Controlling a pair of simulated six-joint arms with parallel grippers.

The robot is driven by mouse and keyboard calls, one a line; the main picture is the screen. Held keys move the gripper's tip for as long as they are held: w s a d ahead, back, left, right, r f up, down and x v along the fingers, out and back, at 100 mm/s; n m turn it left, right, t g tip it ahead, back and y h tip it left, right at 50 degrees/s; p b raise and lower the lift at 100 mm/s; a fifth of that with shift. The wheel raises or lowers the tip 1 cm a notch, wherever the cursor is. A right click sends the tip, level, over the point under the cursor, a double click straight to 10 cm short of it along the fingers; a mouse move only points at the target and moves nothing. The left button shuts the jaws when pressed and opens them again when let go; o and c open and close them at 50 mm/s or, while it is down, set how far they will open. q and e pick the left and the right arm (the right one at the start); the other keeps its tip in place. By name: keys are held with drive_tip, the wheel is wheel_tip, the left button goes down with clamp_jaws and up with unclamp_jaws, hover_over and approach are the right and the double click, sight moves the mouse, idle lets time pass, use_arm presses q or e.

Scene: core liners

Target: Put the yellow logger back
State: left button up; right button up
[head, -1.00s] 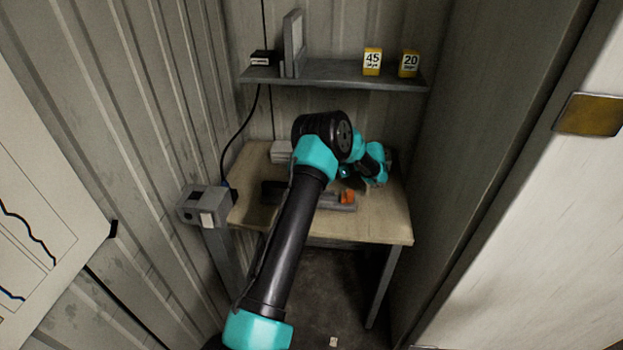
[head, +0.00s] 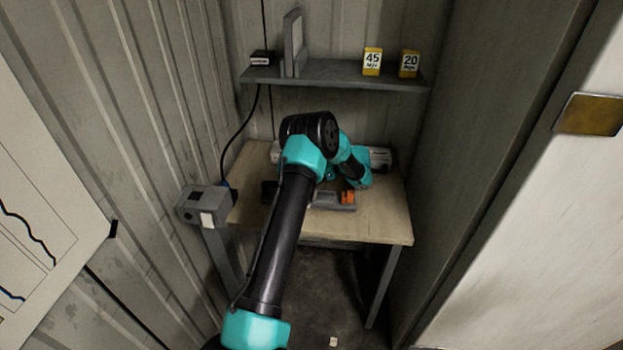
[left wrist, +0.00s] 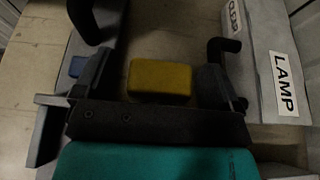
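The yellow logger (left wrist: 160,80) shows in the left wrist view as a small yellow block, between the two dark fingers of my left gripper (left wrist: 158,48). The fingers stand apart with a gap on each side of the block, so the gripper is open. I cannot tell the height between block and fingers. In the head view my left arm reaches over the table (head: 390,222) and hides the logger and the gripper. My right gripper is in neither view.
A grey box labelled LAMP (left wrist: 287,82) lies right of the gripper in the wrist view. A grey holder with an orange part (head: 347,198) sits on the table. Yellow tags 45 (head: 372,61) and 20 (head: 409,63) stand on the shelf (head: 345,75). A grey post box (head: 204,204) is left.

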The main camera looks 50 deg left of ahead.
use_arm(q)
drive_tip(key=c, duration=1.1)
wheel_tip(320, 180, up, 10)
idle(0.6)
